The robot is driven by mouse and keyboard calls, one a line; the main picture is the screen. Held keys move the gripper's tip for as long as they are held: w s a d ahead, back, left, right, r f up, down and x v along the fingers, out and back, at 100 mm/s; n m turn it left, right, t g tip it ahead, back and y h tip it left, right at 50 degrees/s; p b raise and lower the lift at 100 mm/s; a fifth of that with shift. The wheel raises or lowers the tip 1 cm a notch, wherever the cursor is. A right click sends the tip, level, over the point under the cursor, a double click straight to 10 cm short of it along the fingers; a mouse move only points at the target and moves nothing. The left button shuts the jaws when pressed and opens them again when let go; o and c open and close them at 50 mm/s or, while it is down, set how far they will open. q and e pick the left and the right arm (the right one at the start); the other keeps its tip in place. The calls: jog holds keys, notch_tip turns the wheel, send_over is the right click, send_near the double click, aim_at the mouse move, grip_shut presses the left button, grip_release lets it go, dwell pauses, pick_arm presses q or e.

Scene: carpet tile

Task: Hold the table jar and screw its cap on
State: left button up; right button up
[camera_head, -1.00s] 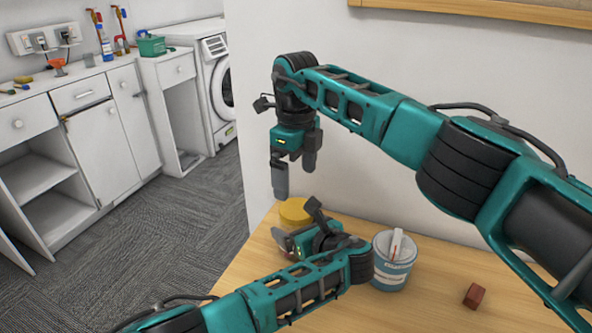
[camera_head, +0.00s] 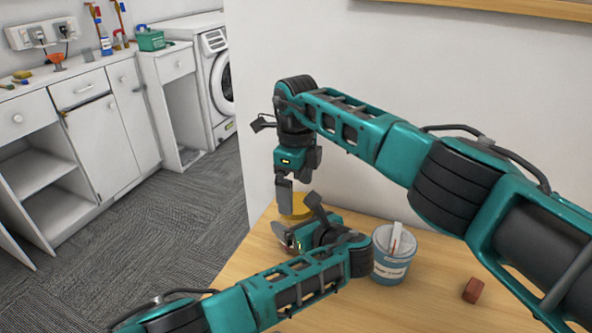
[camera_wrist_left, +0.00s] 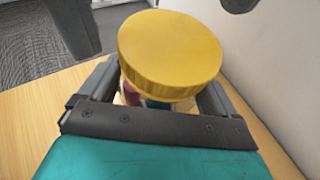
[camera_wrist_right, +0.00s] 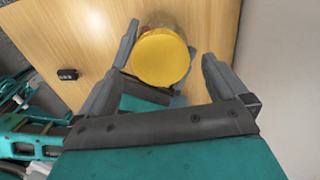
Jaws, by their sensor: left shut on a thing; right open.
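My left gripper (camera_head: 287,236) is shut around the jar body from the side. My right gripper (camera_head: 297,186) is open and points down just above the cap. In the right wrist view the cap (camera_wrist_right: 160,56) lies between the spread fingers, nearer the left one. I cannot tell how far the cap is threaded.
A blue-and-white tub (camera_head: 393,258) with a pale tool in it stands right of my left wrist. A red-brown block (camera_head: 473,290) lies farther right. A small dark object (camera_wrist_right: 67,74) shows in the right wrist view. The wall (camera_head: 400,130) rises close behind the table.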

aim_at(297, 202)
jog(key=shift+f, duration=1.45)
jog(key=c, duration=1.1)
jog(key=m, duration=0.8)
jog(key=shift+m, duration=0.3)
jog(key=m, duration=0.7)
jog(key=shift+m, duration=0.3)
